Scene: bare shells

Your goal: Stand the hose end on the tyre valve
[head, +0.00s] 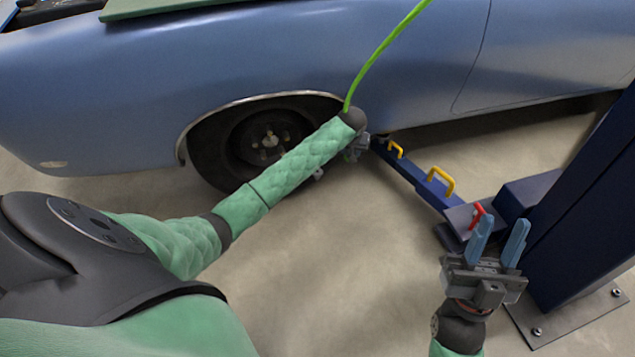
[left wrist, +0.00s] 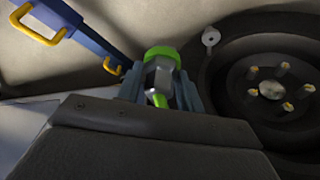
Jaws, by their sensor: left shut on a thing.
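My left gripper (head: 357,148), mostly hidden behind my left arm in the head view, is beside the front wheel. In the left wrist view its blue-grey fingers (left wrist: 160,88) are shut on the hose end (left wrist: 162,56), a grey fitting with a green cap. The bright green hose (head: 384,50) runs up from behind my left wrist. The tyre valve (left wrist: 210,37), a small pale round-headed piece, stands at the tyre's edge, apart from the hose end; it also shows in the head view (head: 318,174). My right gripper (head: 502,230) is open and empty at lower right.
The blue car (head: 330,50) has its wheel (head: 265,140) inside the arch. A blue lift arm (head: 415,178) with yellow handles lies right of my left gripper. A dark blue lift post (head: 590,220) stands close to my right gripper. The floor (head: 320,260) between is clear.

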